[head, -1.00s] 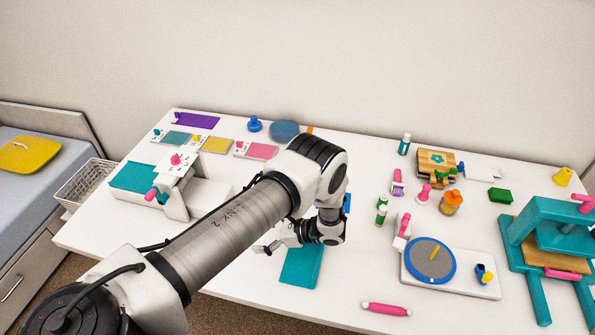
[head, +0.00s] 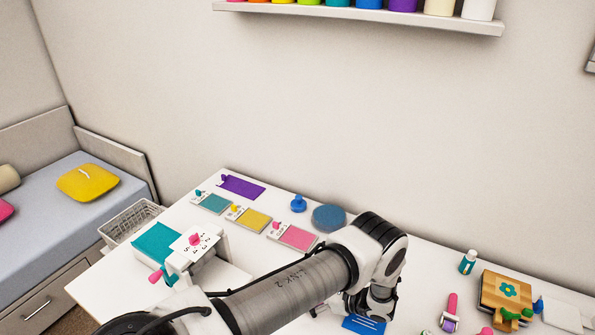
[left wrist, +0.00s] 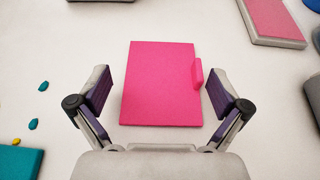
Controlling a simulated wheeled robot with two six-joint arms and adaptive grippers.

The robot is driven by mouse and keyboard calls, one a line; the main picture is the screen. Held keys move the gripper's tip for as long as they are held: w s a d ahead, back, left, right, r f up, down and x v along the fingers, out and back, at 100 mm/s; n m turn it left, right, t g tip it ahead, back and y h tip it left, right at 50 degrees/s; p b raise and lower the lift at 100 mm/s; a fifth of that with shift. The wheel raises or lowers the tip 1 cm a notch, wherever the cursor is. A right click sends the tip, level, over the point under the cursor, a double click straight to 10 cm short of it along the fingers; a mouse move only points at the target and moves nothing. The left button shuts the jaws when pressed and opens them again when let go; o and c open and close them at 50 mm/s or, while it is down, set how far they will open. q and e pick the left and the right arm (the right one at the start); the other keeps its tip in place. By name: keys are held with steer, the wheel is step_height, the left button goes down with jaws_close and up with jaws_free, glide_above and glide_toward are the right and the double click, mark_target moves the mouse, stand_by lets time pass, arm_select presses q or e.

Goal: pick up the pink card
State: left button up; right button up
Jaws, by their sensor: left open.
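The pink card (left wrist: 155,83) lies flat on the white table in the left wrist view, with a raised pink tab (left wrist: 197,73) on its right edge. My left gripper (left wrist: 159,85) is open, with one finger on each side of the card and the tab just inside the right finger. Nothing is held. I cannot tell the height of the fingers above the table. In the head view my left arm's wrist hides this part of the table, and I cannot make out the card there. My right gripper is not in view.
A pink pad (head: 297,236) stands behind my arm, with yellow (head: 254,220) and teal (head: 214,204) pads farther left. A white machine with a teal plate (head: 158,243) stands at the left. A teal block (left wrist: 18,161) is at the wrist view's lower left.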

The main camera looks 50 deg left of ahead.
arm_select(q)
steer(key=shift+a+f, duration=0.5)
steer(key=shift+a, duration=0.2)
steer(key=shift+r, duration=0.1)
steer(key=shift+s+d+r, duration=0.1)
steer(key=shift+s+r, duration=0.05)
steer(key=c, duration=0.4)
steer(key=shift+d, duration=0.15)
steer(key=c, duration=1.2)
steer(key=shift+c, duration=0.9)
steer(key=shift+s, duration=0.1)
jaws_close()
